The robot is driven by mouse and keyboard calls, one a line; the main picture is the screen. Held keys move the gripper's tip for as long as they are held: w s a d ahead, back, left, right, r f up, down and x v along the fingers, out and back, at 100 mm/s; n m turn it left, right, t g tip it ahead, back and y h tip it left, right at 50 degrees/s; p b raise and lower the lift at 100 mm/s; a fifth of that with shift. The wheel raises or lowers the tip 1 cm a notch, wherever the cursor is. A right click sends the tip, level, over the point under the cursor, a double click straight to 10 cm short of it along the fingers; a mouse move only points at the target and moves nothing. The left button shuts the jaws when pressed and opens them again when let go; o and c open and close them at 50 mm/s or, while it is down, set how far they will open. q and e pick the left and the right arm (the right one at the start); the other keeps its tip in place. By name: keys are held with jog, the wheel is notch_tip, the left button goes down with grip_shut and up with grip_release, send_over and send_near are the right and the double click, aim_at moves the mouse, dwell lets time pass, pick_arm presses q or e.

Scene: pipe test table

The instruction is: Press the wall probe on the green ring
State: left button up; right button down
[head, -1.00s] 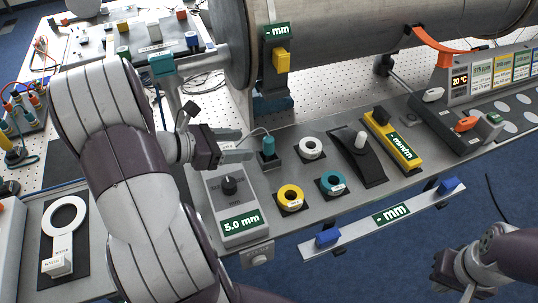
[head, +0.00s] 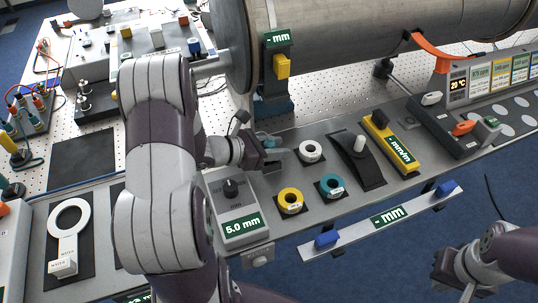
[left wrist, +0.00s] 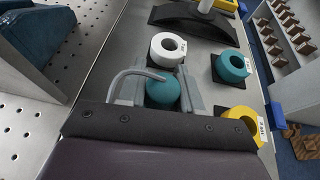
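The wall probe, a teal cylinder with a grey cable, shows in the left wrist view (left wrist: 163,92) between the two fingers of my left gripper (left wrist: 163,85). The fingers stand on either side of it and look open, with narrow gaps. In the head view my left gripper (head: 280,158) is low at the probe's place, and the probe is mostly hidden behind it. My right gripper (head: 452,272) is at the lower right, away from the bench; its fingers are unclear. I make out no clearly green ring on the pipe (head: 350,35).
A white ring (head: 311,151), a yellow ring (head: 290,201) and a teal ring (head: 332,186) sit near my left gripper. A 5.0 mm block (head: 238,218) stands in front. A black stand (head: 360,165) and yellow gauge (head: 390,145) are to the right.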

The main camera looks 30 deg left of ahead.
pick_arm(q)
grip_shut()
jog(key=shift+r, duration=0.1)
jog(key=shift+w+r, duration=0.1)
jog(key=shift+r, duration=0.2)
jog(key=d+r+b, duration=0.2)
jog(key=d+r, duration=0.8)
jog(key=d, duration=0.1)
jog(key=shift+s+d+r, duration=0.15)
jog(key=shift+s+d, duration=0.05)
jog(key=shift+d, duration=0.15)
